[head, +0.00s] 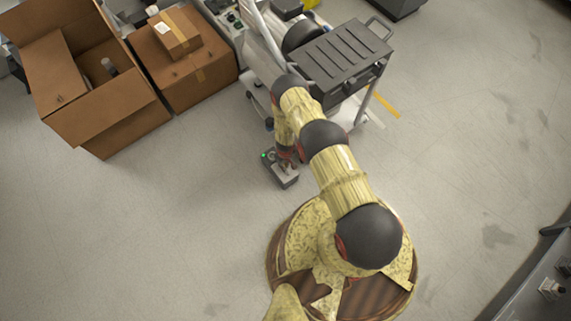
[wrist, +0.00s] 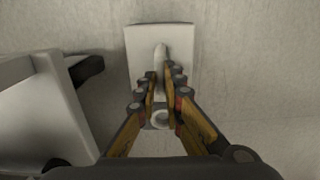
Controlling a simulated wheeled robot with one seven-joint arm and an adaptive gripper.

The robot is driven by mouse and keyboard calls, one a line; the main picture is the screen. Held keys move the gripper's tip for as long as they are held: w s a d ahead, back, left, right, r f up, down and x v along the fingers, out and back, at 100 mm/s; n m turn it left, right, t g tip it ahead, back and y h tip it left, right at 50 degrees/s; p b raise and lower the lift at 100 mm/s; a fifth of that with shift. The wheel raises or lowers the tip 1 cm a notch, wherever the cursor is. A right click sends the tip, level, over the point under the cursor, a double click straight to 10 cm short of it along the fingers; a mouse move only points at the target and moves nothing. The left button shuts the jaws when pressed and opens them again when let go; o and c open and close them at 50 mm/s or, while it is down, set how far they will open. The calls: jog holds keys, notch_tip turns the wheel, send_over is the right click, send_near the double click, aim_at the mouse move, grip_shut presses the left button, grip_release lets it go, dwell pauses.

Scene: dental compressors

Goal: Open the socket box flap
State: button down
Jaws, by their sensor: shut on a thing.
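The socket box (head: 284,179) is a small grey box with a green light on its left corner, in the middle of the head view below the compressor cart. My gripper (head: 287,160) is over it and hides part of its top. In the wrist view, the box's pale square face (wrist: 178,38) is straight ahead. A narrow pale piece standing out from it, apparently the flap (wrist: 161,56), lies between my gripper's fingertips (wrist: 161,77), which are shut on it. A round socket-like part (wrist: 160,118) shows between the fingers. How far the flap is open cannot be told.
A cart with a dark ribbed top (head: 330,58) stands just above the box. An open carton (head: 105,105) and a closed carton (head: 185,70) are at the upper left. A grey unit (head: 545,285) is at the lower right. The floor at left is clear.

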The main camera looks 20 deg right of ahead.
jog(key=d+r+y+p, duration=0.1)
jog(key=p, duration=0.2)
jog(key=shift+w+d, duration=0.1)
jog(key=shift+w, duration=0.3)
jog(key=shift+w+d+g+y+p, duration=0.15)
jog(key=shift+d+g+y+p, duration=0.2)
jog(key=shift+y, duration=0.35)
